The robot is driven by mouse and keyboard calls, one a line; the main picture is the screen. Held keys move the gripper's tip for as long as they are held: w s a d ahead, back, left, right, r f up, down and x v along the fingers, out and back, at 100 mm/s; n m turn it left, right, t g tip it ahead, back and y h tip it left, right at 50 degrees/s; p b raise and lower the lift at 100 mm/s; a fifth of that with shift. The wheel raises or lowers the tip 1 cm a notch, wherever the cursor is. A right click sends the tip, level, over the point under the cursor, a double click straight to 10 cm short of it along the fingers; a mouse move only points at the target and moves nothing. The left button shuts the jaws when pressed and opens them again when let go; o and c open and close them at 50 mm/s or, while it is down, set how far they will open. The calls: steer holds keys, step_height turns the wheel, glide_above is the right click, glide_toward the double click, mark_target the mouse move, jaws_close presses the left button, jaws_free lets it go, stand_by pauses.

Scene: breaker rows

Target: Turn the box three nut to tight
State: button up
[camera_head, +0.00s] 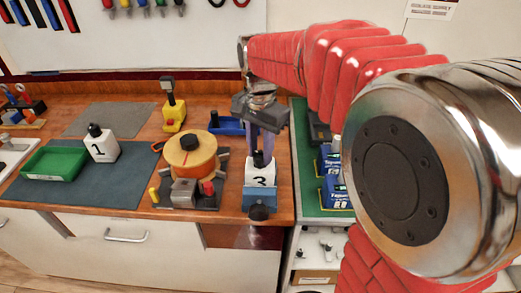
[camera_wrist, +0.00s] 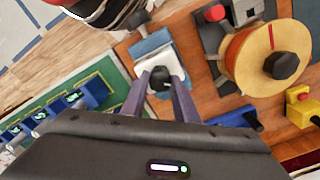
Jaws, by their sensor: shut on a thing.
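Box three (camera_head: 260,172) is a white block marked 3, standing upright in a blue vise (camera_head: 258,197) near the front edge of the bench. Its black nut (camera_head: 259,158) is on top; it also shows in the wrist view (camera_wrist: 160,77). My gripper (camera_head: 262,152) points down from above, its two purple-grey fingers on either side of the nut and shut on it. In the wrist view my gripper (camera_wrist: 160,84) has its fingertips at the nut's sides. The nut's lower part and thread are hidden.
A round wooden drum (camera_head: 191,156) with a black knob stands just left of the vise. Box one (camera_head: 101,144) stands on the grey mat beside a green tray (camera_head: 55,162). A yellow device (camera_head: 173,110) and a blue tray (camera_head: 227,126) are behind. Blue boxes (camera_head: 333,190) sit on the green surface at right.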

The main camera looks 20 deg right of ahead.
mark_target(260, 154)
stand_by(0.4)
steer(key=o, duration=1.1)
steer(key=shift+c, duration=0.2)
step_height(260, 154, up, 14)
steer(key=shift+f, duration=0.15)
